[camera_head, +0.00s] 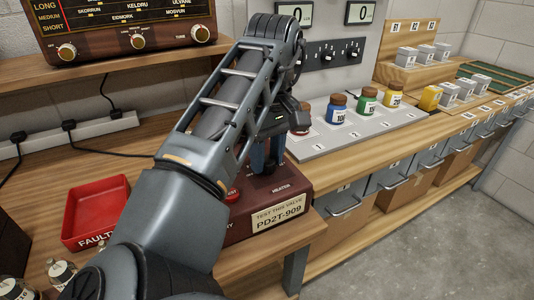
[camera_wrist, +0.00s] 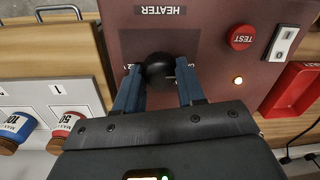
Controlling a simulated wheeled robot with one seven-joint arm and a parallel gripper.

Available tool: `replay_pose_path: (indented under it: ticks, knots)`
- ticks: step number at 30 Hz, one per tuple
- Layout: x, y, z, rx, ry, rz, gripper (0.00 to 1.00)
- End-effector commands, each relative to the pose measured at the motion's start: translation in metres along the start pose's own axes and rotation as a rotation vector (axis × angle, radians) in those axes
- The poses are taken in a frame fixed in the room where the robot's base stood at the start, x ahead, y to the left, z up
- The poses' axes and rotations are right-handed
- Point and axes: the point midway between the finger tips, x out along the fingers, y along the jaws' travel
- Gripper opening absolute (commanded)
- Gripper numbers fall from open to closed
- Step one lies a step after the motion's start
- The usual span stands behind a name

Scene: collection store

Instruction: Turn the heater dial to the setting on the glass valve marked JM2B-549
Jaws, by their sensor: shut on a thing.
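The black heater dial (camera_wrist: 158,66) sits on the dark red tester box (camera_wrist: 215,45) under the HEATER label in the wrist view. My gripper (camera_wrist: 159,82) has its two blue fingers on either side of the dial, closed on it. Scale marks show beside the fingers, but most of the scale is hidden and I cannot tell the setting. In the head view my gripper (camera_head: 264,166) is over the box, and my arm hides the dial. The box's label reads PD2T-909. Glass valves (camera_head: 60,271) stand at the lower left; no JM2B-549 marking is readable.
A red FAULTY tray (camera_head: 96,207) lies left of my arm. Numbered jars (camera_head: 338,108) stand on a grey rack to the right.

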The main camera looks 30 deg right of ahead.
Motion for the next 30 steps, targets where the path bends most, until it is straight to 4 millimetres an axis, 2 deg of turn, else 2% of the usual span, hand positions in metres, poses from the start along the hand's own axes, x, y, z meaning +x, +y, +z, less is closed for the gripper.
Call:
replay_pose_path:
  ticks: [1,5,16,30]
  knots:
    - [-0.0001,0.0,0.0,0.0,0.0,0.0,0.2]
    - [-0.0002,-0.0001,0.0,0.0,0.0,0.0,0.09]
    - [-0.0022,-0.0001,0.0004,0.067,0.003,0.0,0.09]
    - [-0.003,-0.0006,0.0015,0.449,0.023,0.001,0.09]
